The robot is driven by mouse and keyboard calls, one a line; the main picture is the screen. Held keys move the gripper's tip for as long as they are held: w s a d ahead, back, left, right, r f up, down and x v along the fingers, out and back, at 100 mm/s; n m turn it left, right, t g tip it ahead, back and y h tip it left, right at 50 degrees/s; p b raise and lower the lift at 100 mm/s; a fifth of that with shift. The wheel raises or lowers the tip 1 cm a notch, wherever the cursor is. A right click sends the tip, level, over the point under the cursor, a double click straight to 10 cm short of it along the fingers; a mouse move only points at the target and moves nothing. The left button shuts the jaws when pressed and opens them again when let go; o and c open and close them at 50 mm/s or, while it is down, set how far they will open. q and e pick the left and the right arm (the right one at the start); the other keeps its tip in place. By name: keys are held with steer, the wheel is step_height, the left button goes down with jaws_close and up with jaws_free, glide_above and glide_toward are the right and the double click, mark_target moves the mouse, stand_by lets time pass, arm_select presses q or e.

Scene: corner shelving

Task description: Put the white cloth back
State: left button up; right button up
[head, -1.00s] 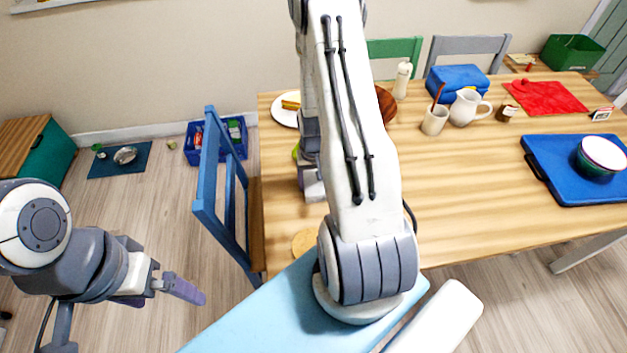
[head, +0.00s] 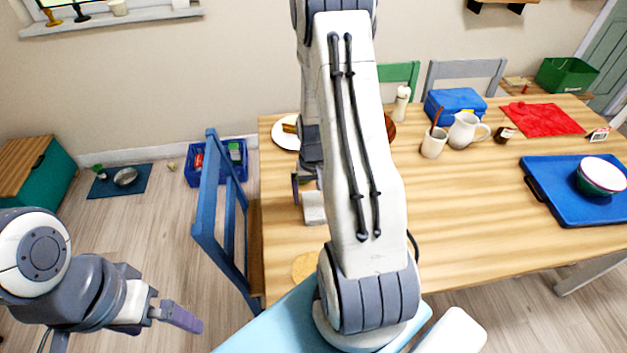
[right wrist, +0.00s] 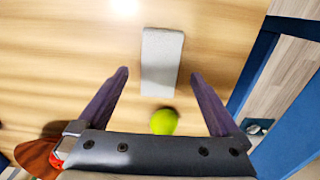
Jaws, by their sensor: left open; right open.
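A pale, folded-looking rectangle, apparently the white cloth (right wrist: 162,62), lies on the wooden table (head: 470,225). In the head view the cloth (head: 314,208) shows just left of my right arm, partly hidden. My right gripper (right wrist: 159,73) is open and points down over the table, with the cloth between and beyond its fingertips in the wrist view. Nothing is held; I cannot tell how high the fingers are. A yellow-green ball (right wrist: 163,121) lies between the fingers, near the palm. My left gripper (head: 183,318) is open and empty, over the floor at the left.
A blue chair (head: 215,205) stands at the table's left edge. A plate (head: 283,136), a tan disc (head: 305,267), a cup (head: 433,143), a jug (head: 467,130) and a blue tray (head: 560,205) are on the table. A blue crate (head: 190,170) stands on the floor.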

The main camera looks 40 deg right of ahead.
mark_target(314, 206)
step_height(314, 206, up, 7)
steer(key=shift+r, duration=0.15)
stand_by(0.4)
step_height(314, 206, down, 12)
steer(key=shift+f, duration=0.1)
steer(key=shift+r, duration=1.5)
